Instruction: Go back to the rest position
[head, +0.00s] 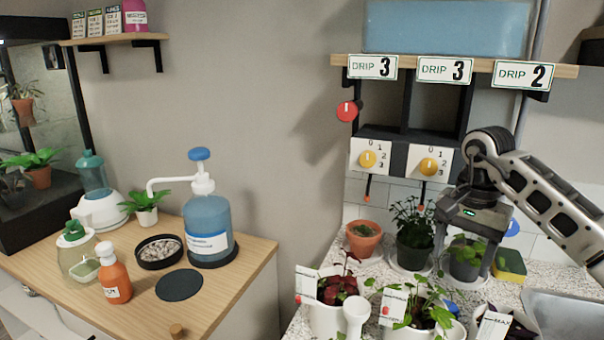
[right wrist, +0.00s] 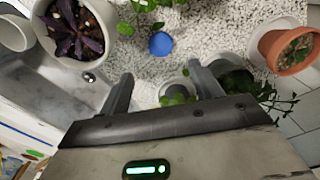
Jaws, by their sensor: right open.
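My right gripper (head: 463,268) hangs pointing down in front of the drip station, over the back of the speckled counter. Its two fingers are apart. In the right wrist view my right gripper (right wrist: 162,88) shows an empty gap between the fingers. A small potted plant (head: 465,258) is behind and between the fingers in the head view; I cannot tell whether they touch it. My left gripper is not in view.
Around the right gripper stand a dark-leaved plant (head: 413,222), a terracotta pot (head: 363,238), a front plant (head: 415,308) and a yellow sponge (head: 511,262). Yellow dials (head: 428,166) and the sign shelf (head: 455,67) are above. A wooden table (head: 235,283) with a blue pump bottle (head: 208,230) is left.

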